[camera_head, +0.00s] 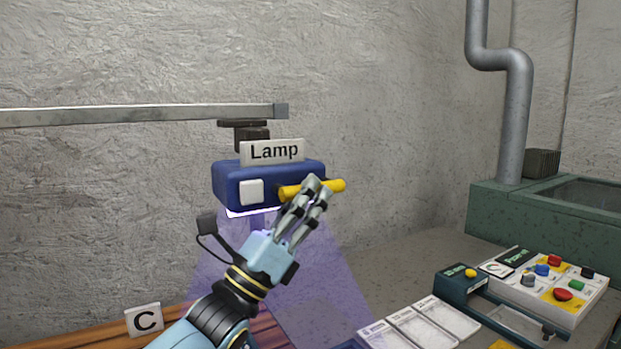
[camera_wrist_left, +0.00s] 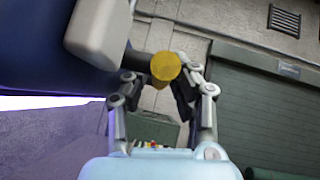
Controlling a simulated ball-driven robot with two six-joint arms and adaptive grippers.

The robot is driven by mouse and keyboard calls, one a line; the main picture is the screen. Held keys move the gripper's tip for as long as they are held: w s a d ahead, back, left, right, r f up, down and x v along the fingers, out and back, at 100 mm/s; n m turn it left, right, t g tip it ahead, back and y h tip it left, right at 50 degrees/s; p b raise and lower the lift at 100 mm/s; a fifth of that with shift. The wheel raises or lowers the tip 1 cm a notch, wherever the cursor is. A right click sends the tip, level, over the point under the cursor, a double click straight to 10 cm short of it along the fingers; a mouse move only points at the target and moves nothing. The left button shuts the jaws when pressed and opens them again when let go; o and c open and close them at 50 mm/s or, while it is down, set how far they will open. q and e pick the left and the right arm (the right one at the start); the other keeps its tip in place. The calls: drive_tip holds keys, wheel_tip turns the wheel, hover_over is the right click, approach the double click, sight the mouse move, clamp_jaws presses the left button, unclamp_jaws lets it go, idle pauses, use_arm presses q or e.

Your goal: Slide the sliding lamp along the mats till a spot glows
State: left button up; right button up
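The sliding lamp (camera_head: 228,184) is a blue box with a white plate marked "Lamp" (camera_head: 273,151), hung from a grey wall rail (camera_head: 150,113). It casts a violet beam downward. A yellow bar handle (camera_head: 333,186) sticks out at its right front; its round end (camera_wrist_left: 165,67) shows in the left wrist view. My left gripper (camera_head: 313,186) has its fingers on either side of this handle and looks shut on it. The mats under the lamp are mostly hidden by my left arm; I see no glowing spot. My right gripper is out of view.
A card marked "C" (camera_head: 144,320) stands on a wooden surface at lower left. At right are pale trays (camera_head: 420,326), a dark green device (camera_head: 462,284) and a button panel (camera_head: 556,290). A green cabinet (camera_head: 485,213) with a pipe (camera_head: 515,110) stands behind.

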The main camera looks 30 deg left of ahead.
use_arm(q)
drive_tip(key=shift+w+d+r, duration=0.2)
drive_tip(key=shift+w+r, duration=0.15)
drive_tip(key=shift+r, duration=0.05)
clamp_jaws()
